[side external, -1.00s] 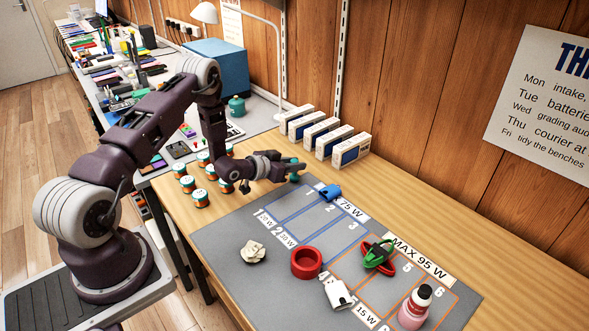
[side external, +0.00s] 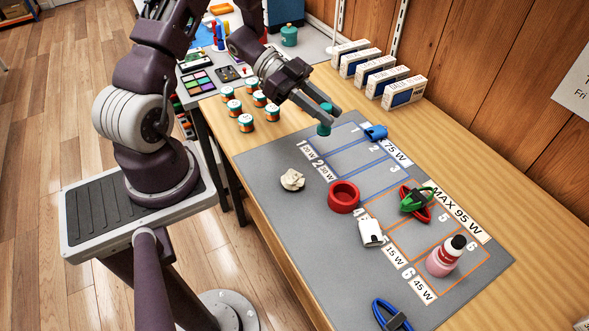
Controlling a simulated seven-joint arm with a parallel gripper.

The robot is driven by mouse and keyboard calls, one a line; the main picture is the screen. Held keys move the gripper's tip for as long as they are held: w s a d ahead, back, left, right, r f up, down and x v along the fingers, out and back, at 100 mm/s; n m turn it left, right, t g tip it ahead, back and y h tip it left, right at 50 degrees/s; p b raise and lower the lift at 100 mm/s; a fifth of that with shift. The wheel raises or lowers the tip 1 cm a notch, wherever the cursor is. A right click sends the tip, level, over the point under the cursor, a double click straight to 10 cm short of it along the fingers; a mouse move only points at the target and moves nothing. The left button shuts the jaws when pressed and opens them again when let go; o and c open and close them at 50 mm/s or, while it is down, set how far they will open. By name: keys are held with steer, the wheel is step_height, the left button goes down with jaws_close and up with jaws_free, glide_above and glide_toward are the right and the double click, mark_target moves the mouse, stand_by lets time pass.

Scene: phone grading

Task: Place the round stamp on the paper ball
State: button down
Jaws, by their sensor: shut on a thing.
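The round stamp (side external: 324,124) is a small teal-green upright cylinder near the far left corner of the grey mat. My gripper (side external: 327,108) is shut on its upper part, the fingers slanting down from the upper left. I cannot tell whether its underside touches the mat or is a little above it. The paper ball (side external: 292,180) is a crumpled off-white lump on the mat's left side, nearer the camera than the stamp. Nothing is on top of it, and it is apart from the gripper.
A blue clip (side external: 375,132), green-red cables (side external: 416,200), pink bottle (side external: 445,257) and blue cable (side external: 390,314) are farther off. Several spools (side external: 246,122) stand left of the gripper.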

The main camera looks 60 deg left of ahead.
steer(key=s+m+g+h, duration=0.1)
steer(key=s+m+g, duration=0.25)
steer(key=s, duration=0.45)
glide_above(293, 173)
step_height(293, 173, down, 9)
steer(key=shift+f, duration=0.15)
steer(key=shift+d+f, duration=0.1)
steer(key=c, duration=1.2)
jaws_free()
steer(key=shift+c, duration=0.2)
steer(key=shift+g, duration=0.25)
